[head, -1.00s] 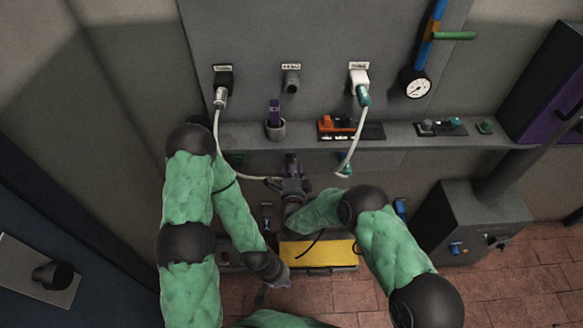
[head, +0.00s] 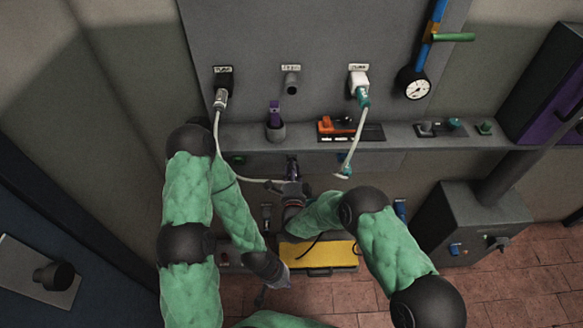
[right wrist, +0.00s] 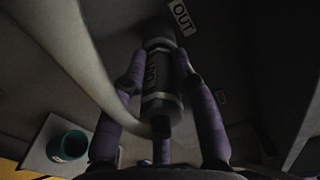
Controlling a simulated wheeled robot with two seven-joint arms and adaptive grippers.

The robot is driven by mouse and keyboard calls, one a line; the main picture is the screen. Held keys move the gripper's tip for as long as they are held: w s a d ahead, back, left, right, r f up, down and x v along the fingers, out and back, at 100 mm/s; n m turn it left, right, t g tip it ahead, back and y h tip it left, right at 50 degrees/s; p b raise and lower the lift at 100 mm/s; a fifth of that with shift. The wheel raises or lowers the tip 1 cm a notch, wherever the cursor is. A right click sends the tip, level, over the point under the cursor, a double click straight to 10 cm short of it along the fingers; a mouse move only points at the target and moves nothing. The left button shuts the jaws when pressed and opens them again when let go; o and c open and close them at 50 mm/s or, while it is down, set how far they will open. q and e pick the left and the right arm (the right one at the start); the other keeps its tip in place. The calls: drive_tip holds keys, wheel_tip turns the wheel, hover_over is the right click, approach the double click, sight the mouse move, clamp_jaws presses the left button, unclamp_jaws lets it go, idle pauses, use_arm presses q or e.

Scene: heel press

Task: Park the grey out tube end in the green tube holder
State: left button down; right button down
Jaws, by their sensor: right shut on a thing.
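My right gripper (head: 291,170) is below the wall shelf. In the right wrist view, its purple fingers (right wrist: 165,105) are shut on the dark grey tube end (right wrist: 162,95), under a label reading OUT. The tube end points at a dark round port; I cannot tell whether it is seated. A pale hose (head: 217,135) runs from the grey plug at upper left to this gripper. The green tube holder, a round cup (right wrist: 68,145), shows on a pale plate at lower left in the wrist view, apart from the gripper. My left gripper (head: 264,296) hangs low; its jaws are unclear.
A second hose (head: 355,135) hangs from the white socket (head: 358,78), its teal end near my right forearm. The shelf (head: 400,135) holds a purple item in a cup (head: 275,130) and an orange tool (head: 338,124). A yellow case (head: 320,254) sits below. A grey cabinet (head: 470,225) stands right.

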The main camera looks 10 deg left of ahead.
drive_tip(key=shift+p+v, duration=0.4)
drive_tip(key=shift+v, duration=2.1)
drive_tip(key=shift+v, duration=0.95)
